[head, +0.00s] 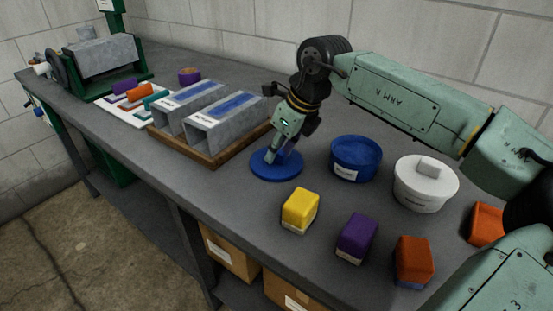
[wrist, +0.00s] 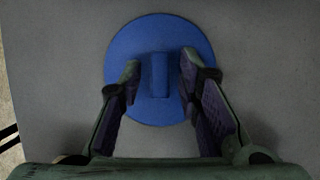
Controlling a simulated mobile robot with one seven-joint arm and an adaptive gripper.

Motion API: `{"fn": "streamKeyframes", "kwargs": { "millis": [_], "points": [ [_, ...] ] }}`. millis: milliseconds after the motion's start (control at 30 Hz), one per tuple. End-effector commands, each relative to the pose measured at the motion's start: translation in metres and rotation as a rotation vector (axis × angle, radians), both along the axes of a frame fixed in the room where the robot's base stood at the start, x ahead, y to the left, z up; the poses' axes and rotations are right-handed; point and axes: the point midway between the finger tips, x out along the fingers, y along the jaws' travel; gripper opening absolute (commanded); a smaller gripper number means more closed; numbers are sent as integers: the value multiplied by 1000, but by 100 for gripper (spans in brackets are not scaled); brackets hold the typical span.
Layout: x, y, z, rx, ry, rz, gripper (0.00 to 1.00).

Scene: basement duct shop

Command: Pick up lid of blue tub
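The round blue lid (head: 265,168) lies flat on the grey bench, to the left of the open blue tub (head: 356,160). In the wrist view the lid (wrist: 160,36) has a raised bar handle (wrist: 160,75) across its middle. My gripper (head: 277,158) points down over the lid. In the wrist view my gripper (wrist: 160,80) is open, with one finger on each side of the handle and a gap on both sides. The frames do not clearly show how far the fingertips stand above the lid.
A white tub (head: 422,190) with a lid stands right of the blue tub. Yellow (head: 300,208), purple (head: 356,238) and orange (head: 413,260) blocks sit along the front. A wooden tray (head: 221,154) with two grey duct pieces lies close left of the lid.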

Motion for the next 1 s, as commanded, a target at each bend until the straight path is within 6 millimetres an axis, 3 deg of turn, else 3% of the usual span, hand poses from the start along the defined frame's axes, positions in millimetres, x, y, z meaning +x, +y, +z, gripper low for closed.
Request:
{"fn": "streamKeyframes", "kwargs": {
  "millis": [433, 767, 1000],
  "points": [
    [0, 0, 0, 0, 0, 0, 0],
    [0, 0, 4, 0, -1, 0, 0],
    [1, 0, 42, 0, -4, -2, 0]
  ]
}}
